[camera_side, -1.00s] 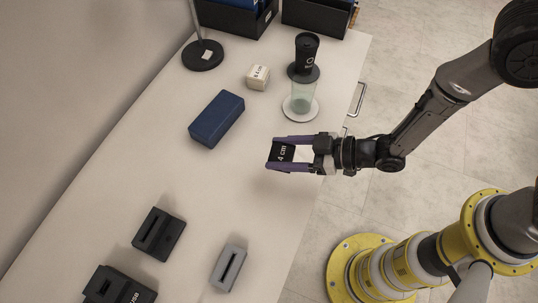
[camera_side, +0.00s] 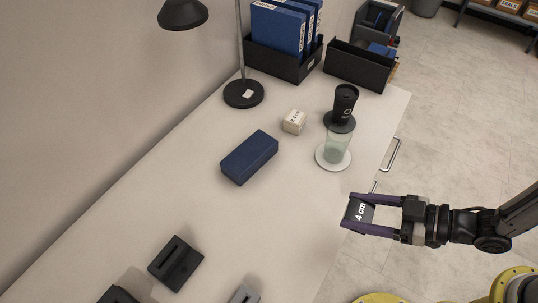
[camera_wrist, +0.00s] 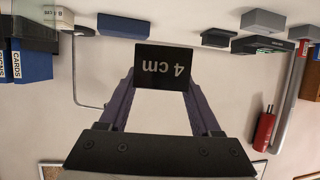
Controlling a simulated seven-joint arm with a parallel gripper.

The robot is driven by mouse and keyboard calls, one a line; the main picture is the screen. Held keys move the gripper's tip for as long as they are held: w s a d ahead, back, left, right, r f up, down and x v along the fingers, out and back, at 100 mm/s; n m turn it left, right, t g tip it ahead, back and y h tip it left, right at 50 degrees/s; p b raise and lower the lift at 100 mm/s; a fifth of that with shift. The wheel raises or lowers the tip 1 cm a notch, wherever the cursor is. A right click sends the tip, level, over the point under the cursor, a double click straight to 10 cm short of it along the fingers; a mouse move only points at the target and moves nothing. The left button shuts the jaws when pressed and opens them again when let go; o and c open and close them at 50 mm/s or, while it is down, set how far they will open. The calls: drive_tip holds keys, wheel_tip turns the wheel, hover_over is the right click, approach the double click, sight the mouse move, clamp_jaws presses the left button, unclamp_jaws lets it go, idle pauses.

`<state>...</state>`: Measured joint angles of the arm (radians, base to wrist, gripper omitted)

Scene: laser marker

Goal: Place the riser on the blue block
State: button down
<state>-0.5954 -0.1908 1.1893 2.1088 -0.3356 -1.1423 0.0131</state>
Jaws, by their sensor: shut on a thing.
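The riser, a small black block marked "4 cm" (camera_side: 360,211), is held between the purple fingers of my gripper (camera_side: 368,214). In the side view my gripper is shut on it at the table's right edge, apart from the blue block. The riser also shows between the fingertips in the wrist view (camera_wrist: 163,67). The blue block (camera_side: 249,157) lies on the table, up and left of my gripper, with its top bare. A dark bluish block (camera_wrist: 123,26), seemingly the same one, shows at the top of the wrist view.
A glass (camera_side: 337,145) on a white disc and a black cup (camera_side: 345,104) stand between the gripper and the bins. A small white block (camera_side: 294,121) and a lamp base (camera_side: 243,93) are beyond the blue block. Black slotted blocks (camera_side: 176,263) lie at the front.

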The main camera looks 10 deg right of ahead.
drive_tip(key=w+a+r+m+t+h, duration=0.1)
drive_tip(key=w+a+r, duration=0.25)
drive_tip(key=w, duration=0.45)
drive_tip(key=w+a+r+m+t, duration=0.1)
drive_tip(key=w+a+r, duration=0.3)
drive_tip(key=w, duration=0.5)
hover_over(250, 151)
drive_tip(key=f, duration=1)
drive_tip(key=shift+s+d, duration=0.3)
drive_tip(key=shift+s, duration=0.1)
drive_tip(key=shift+w+a+f, duration=0.25)
drive_tip(key=shift+f, duration=0.2)
drive_tip(key=shift+w+a+f, duration=0.2)
drive_tip(key=shift+w+f, duration=0.05)
drive_tip(key=shift+f, duration=1.5)
drive_tip(key=shift+f, duration=0.15)
drive_tip(key=shift+c, duration=0.4)
unclamp_jaws()
drive_tip(key=shift+d+f, duration=0.1)
